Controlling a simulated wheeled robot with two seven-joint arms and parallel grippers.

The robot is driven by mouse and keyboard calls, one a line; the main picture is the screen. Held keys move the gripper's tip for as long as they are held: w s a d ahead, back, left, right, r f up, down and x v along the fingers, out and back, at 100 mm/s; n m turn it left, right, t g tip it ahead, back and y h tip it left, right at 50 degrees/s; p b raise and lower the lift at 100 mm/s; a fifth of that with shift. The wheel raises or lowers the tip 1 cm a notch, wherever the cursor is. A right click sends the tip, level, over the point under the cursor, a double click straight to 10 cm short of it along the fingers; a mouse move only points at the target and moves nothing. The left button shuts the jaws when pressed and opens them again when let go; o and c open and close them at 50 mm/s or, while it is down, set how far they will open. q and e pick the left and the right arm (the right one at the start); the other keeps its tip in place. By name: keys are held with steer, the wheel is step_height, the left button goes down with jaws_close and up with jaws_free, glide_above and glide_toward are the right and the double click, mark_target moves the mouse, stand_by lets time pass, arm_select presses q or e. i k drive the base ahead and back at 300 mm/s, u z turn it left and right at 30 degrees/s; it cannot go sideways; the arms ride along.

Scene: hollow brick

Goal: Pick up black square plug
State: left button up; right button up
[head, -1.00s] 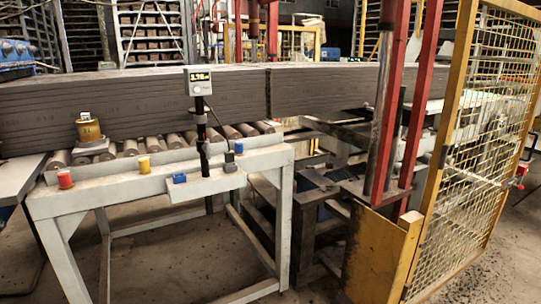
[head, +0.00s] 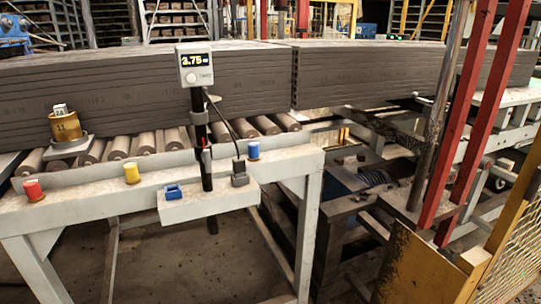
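A small black square plug (head: 239,173) sits on the light grey shelf (head: 207,204) at the front of the roller table, right of the black post. A thin dark cable rises from it toward the post. A display (head: 194,66) reading 3.75 tops the post. Neither of my grippers shows in the head view.
A brass-coloured weight (head: 65,126) stands on a scale at left. Red posts (head: 470,120) and a yellow mesh fence (head: 520,250) block the right. Long grey slabs (head: 110,90) lie behind.

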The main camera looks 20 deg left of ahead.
mark_target(239, 166)
steer(key=u, duration=0.45)
steer(key=i, duration=0.9)
steer(key=u, duration=0.7)
